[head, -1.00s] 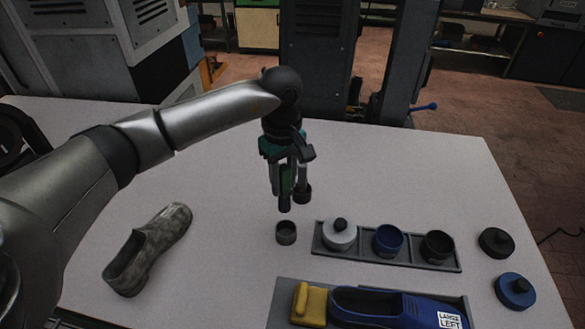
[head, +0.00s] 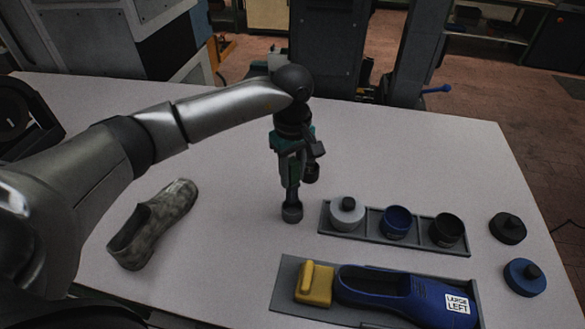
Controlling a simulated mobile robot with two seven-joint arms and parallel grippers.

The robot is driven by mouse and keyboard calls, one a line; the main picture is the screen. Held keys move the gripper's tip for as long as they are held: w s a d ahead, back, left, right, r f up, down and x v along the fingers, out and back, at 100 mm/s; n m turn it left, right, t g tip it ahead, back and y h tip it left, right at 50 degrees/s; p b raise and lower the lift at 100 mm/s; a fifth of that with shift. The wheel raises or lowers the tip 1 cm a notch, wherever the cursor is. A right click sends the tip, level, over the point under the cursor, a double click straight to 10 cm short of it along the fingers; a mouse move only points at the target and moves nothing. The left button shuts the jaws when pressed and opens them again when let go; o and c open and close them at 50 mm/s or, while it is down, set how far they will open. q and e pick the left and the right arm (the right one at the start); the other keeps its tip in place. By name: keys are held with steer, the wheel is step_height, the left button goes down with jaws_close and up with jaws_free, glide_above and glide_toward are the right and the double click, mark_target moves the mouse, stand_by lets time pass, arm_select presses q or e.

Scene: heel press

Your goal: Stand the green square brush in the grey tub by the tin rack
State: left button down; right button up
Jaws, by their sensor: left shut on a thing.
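My right gripper is not in view.
A grey mottled shoe (head: 152,226) lies at the left. In front, a grey tray (head: 288,277) holds a yellow block (head: 314,284) and a blue last (head: 400,290) labelled "LARGE LEFT". Black (head: 508,228) and blue (head: 524,277) lids lie at the right. The table behind the rack is clear.

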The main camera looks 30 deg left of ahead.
mark_target(292, 188)
arm_select(q)
steer(key=shift+f+b, duration=2.2)
steer(key=shift+f, duration=0.4)
steer(key=c, duration=0.5)
jaws_free()
step_height(292, 188, up, 15)
steer(key=shift+r+b, duration=0.15)
steer(key=shift+b, duration=0.4)
